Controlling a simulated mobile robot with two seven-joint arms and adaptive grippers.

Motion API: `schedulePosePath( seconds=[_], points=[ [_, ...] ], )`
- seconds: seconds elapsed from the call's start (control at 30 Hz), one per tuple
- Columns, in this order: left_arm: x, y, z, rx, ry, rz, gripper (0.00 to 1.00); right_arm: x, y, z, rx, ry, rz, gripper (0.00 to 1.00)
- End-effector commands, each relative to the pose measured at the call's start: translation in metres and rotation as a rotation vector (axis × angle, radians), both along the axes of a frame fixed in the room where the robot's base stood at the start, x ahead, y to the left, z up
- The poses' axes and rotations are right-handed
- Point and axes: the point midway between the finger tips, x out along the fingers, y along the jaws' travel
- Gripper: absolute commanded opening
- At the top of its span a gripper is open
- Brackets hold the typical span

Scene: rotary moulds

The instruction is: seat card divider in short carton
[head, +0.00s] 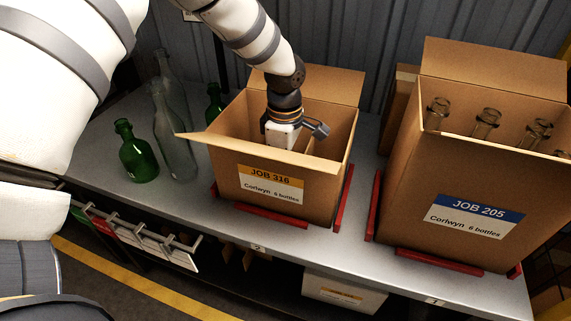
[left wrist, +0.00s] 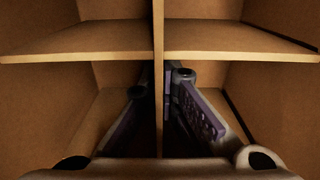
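The short carton (head: 300,185), labelled JOB 316, stands open on the grey bench with its flaps spread. The card divider (head: 327,146) is inside it, mostly hidden by my arm in the head view. In the left wrist view the divider (left wrist: 158,25) shows as crossing card panels between the carton walls. My left gripper (head: 290,145) points down into the carton. Its fingers (left wrist: 158,95) are apart, one on each side of the middle panel, with gaps beside the pads. Whether the divider touches the carton floor is hidden. My right gripper is not in view.
A taller carton (head: 450,165), labelled JOB 205, holds several bottles at the right. Clear bottles (head: 172,135) and green bottles (head: 136,155) stand left of the short carton. Red rails (head: 262,215) border the short carton. A grey corrugated wall stands behind.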

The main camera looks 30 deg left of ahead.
Motion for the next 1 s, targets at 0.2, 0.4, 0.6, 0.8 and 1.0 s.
schedulePosePath(
  seconds=[0.2,0.4,0.6,0.8,1.0],
  points=[
    [0.0002,-0.0001,0.0005,0.000,-0.001,0.000,0.00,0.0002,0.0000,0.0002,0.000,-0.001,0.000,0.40],
    [0.0002,-0.0001,0.0006,0.000,-0.001,0.000,0.23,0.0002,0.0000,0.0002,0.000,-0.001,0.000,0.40],
    [0.0002,-0.0001,0.0005,0.000,-0.001,0.000,0.28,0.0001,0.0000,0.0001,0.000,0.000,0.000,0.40],
    [0.0001,-0.0001,0.0004,0.000,-0.001,0.000,0.45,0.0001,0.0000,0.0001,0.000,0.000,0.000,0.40],
    [0.0002,-0.0001,0.0008,0.000,-0.001,0.000,0.45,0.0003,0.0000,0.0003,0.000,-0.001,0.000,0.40]
  ],
)
